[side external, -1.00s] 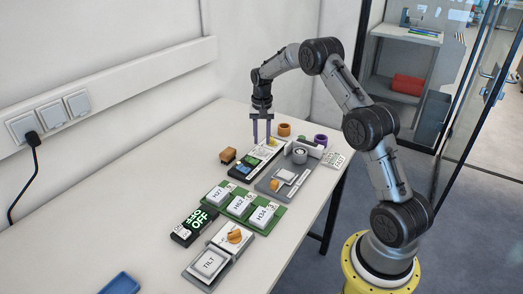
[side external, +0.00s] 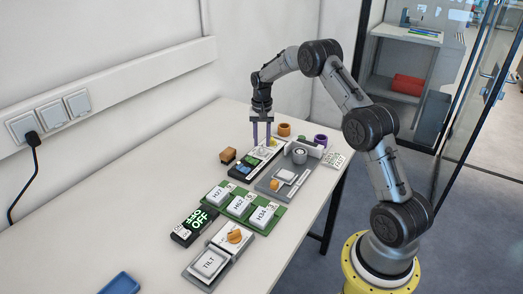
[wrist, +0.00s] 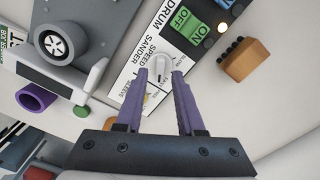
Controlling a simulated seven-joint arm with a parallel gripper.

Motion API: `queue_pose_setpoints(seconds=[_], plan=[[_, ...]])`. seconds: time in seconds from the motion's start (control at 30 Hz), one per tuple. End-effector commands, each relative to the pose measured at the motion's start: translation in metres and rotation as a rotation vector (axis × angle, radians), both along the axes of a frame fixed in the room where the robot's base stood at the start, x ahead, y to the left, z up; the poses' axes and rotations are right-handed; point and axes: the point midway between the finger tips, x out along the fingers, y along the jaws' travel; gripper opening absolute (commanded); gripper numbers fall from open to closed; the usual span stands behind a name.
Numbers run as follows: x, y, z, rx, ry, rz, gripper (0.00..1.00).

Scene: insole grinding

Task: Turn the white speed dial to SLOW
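The white speed dial (wrist: 162,63) sits on the white label panel (wrist: 143,66) marked SPEED, SANDER and DRUM in the wrist view. Its small scale words are too blurred to tell which setting it points at. My gripper (wrist: 160,78) has two purple fingers, spread apart, with the dial between and just beyond the tips in that view. I cannot tell whether either finger touches it. In the side external view my gripper (side external: 262,145) points straight down over the far end of the panel, and the fingers partly hide the dial there.
Green OFF and ON buttons (wrist: 186,20) lie beside the dial, with an orange-brown block (wrist: 241,60) past them. A grey unit with a round wheel (wrist: 53,44) and a purple ring (wrist: 34,97) are on the other side. Green-based switches (side external: 240,207) stand nearer the camera.

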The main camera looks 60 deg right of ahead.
Motion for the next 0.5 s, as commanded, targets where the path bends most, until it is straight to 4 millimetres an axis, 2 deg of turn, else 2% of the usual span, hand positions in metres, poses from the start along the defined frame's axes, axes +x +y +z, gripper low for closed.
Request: queue_pose_setpoints(seconds=[0.5], plan=[[0.0, 0.0, -0.012, 0.0, 0.001, 0.0, 0.38]])
